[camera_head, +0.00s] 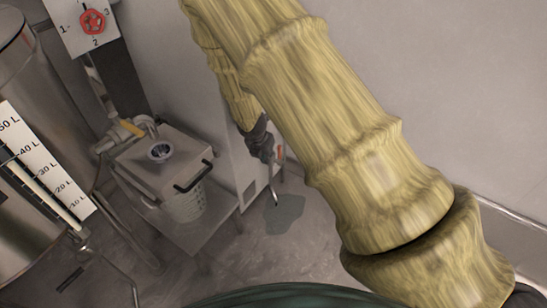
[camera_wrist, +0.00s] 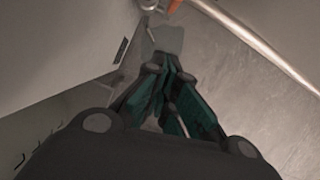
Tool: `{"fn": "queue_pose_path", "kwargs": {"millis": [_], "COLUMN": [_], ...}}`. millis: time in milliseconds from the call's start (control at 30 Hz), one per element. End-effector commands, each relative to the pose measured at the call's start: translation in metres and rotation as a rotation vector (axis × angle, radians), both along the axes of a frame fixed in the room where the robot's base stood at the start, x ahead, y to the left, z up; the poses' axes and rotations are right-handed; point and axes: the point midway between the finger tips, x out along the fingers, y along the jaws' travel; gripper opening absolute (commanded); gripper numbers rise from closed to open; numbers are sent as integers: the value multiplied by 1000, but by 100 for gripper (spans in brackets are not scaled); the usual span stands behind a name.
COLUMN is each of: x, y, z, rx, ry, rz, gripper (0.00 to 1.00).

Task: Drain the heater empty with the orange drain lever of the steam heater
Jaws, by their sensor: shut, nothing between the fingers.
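The orange drain lever (camera_head: 279,152) shows in the head view at the right side of the grey cabinet of the steam heater (camera_head: 233,150). In the wrist view a bit of orange (camera_wrist: 175,5), likely the same lever, is cut by the top edge. A thin metal drain pipe (camera_head: 274,194) hangs below the lever. My gripper (camera_head: 268,157) is just left of the lever; whether they touch I cannot tell. In the wrist view my gripper (camera_wrist: 163,68) has its green-sided fingers shut and empty, pointing toward the lever's valve, which is mostly out of frame.
A dark puddle (camera_head: 284,213) lies on the floor below the drain pipe. Left of the cabinet stands a metal stand (camera_head: 150,185) with a black handle. A steel tank (camera_head: 30,235) with a litre scale and a red knob (camera_head: 92,22) are further left. A curved pipe (camera_wrist: 265,52) crosses the wrist view.

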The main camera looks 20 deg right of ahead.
Motion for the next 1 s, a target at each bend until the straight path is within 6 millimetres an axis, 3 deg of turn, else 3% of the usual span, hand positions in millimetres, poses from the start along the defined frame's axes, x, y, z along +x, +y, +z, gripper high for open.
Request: {"fn": "queue_pose_path", "kwargs": {"millis": [167, 733, 1000], "x": [2, 23, 42], "y": [-3, -27, -45], "z": [-13, -99, -91], "rx": [-2, -3, 0], "ry": [1, 1, 0], "rz": [3, 2, 1], "gripper": [0, 0, 0]}}
